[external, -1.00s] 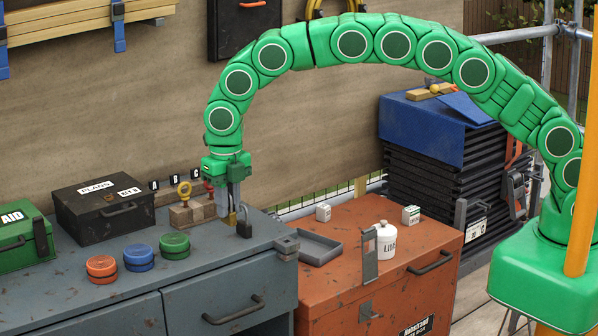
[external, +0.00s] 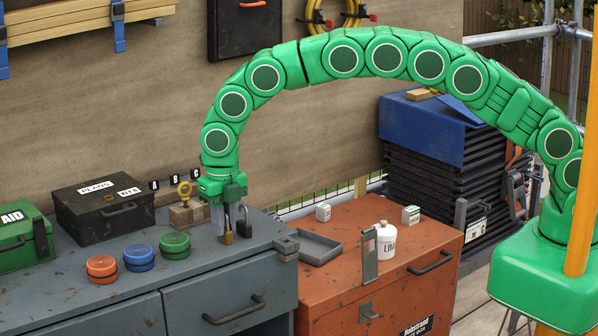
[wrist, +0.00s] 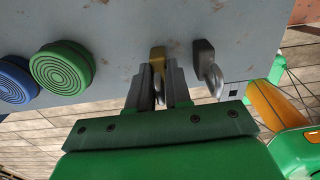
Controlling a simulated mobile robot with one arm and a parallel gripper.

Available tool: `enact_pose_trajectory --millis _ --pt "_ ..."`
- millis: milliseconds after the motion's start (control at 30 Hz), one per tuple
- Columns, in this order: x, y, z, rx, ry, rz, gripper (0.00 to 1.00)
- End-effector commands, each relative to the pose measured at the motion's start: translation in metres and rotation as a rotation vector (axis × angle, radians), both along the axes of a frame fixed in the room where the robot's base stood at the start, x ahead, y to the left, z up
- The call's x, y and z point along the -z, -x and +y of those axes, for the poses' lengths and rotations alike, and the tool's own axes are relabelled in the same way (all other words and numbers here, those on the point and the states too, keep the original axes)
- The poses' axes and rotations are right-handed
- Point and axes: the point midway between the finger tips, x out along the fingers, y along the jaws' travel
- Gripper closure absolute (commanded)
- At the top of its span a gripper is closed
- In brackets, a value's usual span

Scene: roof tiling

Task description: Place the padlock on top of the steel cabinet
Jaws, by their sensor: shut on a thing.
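My gripper (external: 226,222) points down over the near right part of the blue-grey metal cabinet top (external: 215,262). It is shut on a small brass padlock (external: 228,238). In the wrist view, the brass padlock (wrist: 157,57) shows between the fingertips (wrist: 158,72). It is at or just above the cabinet top; I cannot tell whether it touches. A dark padlock (external: 244,230) stands on the cabinet just right of my gripper, apart from it. It also shows in the wrist view (wrist: 203,55).
Green (external: 174,243), blue (external: 139,257) and red (external: 101,268) round tins sit left. A black box (external: 105,208) stands further left. An orange chest (external: 345,280) with a grey tray (external: 316,247) is right.

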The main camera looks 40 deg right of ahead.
Motion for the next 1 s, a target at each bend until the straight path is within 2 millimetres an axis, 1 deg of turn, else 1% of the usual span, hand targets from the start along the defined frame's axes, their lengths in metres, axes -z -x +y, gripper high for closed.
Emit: enact_pose_trajectory --millis 33,167,200,433,567,667,767,1000 --pt "0.0 0.0 0.0 0.0 0.0 0.0 0.78" --pt "0.0 0.0 0.0 0.0 0.0 0.0 0.59" --pt "0.0 0.0 0.0 0.0 0.0 0.0 0.56" --pt "0.0 0.0 0.0 0.0 0.0 0.0 0.56" --pt "-0.005 0.0 0.0 0.0 -0.001 -0.001 0.56" --pt "-0.015 -0.001 0.0 0.001 -0.001 -0.001 0.56" --pt "-0.031 0.0 0.0 0.001 -0.001 -0.001 0.56" --pt "-0.077 -0.001 0.0 0.0 -0.002 -0.003 0.56"
